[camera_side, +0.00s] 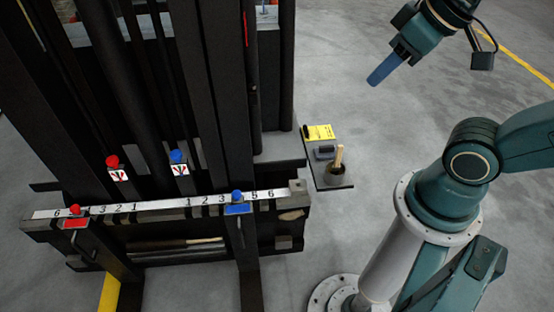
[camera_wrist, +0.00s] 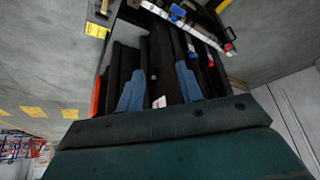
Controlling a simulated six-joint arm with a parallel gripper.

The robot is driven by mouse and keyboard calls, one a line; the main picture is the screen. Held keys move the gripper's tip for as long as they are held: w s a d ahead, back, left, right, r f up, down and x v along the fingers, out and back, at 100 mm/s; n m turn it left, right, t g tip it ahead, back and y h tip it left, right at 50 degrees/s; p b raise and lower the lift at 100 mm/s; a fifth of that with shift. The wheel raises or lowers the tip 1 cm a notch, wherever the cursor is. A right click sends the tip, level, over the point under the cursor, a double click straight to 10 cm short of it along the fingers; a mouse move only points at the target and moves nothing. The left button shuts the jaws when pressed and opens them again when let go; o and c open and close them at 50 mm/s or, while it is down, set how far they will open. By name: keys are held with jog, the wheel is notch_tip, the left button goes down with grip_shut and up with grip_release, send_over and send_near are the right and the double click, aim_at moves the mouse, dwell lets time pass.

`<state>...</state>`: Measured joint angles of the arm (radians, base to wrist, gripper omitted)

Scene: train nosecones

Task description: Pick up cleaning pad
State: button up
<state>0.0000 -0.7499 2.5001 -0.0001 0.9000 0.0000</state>
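A dark grey block with a handle-like top, which looks like the cleaning pad (camera_side: 324,152), lies on a small dark shelf (camera_side: 336,185) at the right of the tall black machine in the side view. My gripper (camera_side: 382,72) is up in the air, above and to the right of the shelf, well apart from it. In the wrist view its two blue fingers (camera_wrist: 160,86) stand apart with nothing held between them. In the wrist view the shelf area is at the upper left edge, and I cannot make out the pad there.
A yellow card (camera_side: 319,132) and a dark pot with an upright wooden handle (camera_side: 338,158) flank the pad closely. The black machine (camera_side: 225,100) has a numbered white bar and red and blue clamps. Open grey floor lies right of the shelf.

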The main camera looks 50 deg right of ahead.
jog(key=o, duration=1)
jog(key=shift+o, duration=0.2)
jog(key=shift+w, duration=0.1)
